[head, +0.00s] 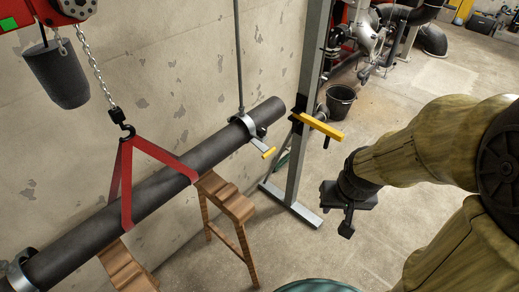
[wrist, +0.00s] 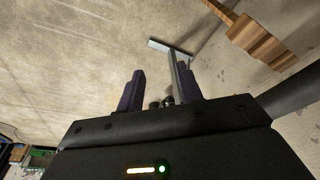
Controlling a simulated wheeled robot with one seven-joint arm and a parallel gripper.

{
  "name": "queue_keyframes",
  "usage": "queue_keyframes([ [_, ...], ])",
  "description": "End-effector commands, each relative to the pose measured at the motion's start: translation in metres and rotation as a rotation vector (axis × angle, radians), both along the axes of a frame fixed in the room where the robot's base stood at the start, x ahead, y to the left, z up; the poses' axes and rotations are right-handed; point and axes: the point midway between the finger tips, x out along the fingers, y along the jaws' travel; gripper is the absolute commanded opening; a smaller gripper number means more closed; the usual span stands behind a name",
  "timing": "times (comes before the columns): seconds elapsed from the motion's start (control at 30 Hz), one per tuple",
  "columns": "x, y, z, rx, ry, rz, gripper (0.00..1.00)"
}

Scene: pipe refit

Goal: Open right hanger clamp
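The right hanger clamp (head: 243,121) is a grey metal ring around the dark pipe (head: 180,172), near the pipe's right end. It hangs from a thin rod, and a lever with a yellow grip (head: 268,152) sticks out from it toward the lower right. Whether its ring is latched is too small to tell. My gripper (head: 346,208) is to the right of the clamp and lower in the picture, apart from it and pointing down. In the wrist view my gripper (wrist: 160,82) has its two dark fingers spread with nothing between them. The clamp does not show in the wrist view.
Red slings (head: 127,180) on a hook and chain go around the pipe. Wooden stands (head: 226,197) are under it. A grey post (head: 302,110) with a yellow-handled bracket (head: 318,126) stands between clamp and gripper. A black bucket (head: 340,102) is behind. Floor below the gripper looks clear.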

Motion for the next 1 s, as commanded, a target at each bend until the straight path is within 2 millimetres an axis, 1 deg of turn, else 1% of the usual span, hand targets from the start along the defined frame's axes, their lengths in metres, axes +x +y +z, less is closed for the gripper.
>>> queue_keyframes([
  [0.27,0.000,0.000,0.000,0.000,-0.001,0.001,0.36],
  [0.37,0.004,-0.001,-0.003,-0.008,-0.011,0.024,0.36],
  [0.43,0.011,-0.002,-0.008,-0.023,-0.030,0.068,0.36],
  [0.57,0.036,-0.003,-0.025,-0.076,-0.102,0.233,0.36],
  [0.73,0.079,0.002,-0.055,-0.177,-0.252,0.552,0.36],
  [0.9,0.114,0.018,-0.082,-0.282,-0.425,0.868,0.36],
  [1.0,0.130,0.030,-0.095,-0.345,-0.540,1.036,0.36],
])
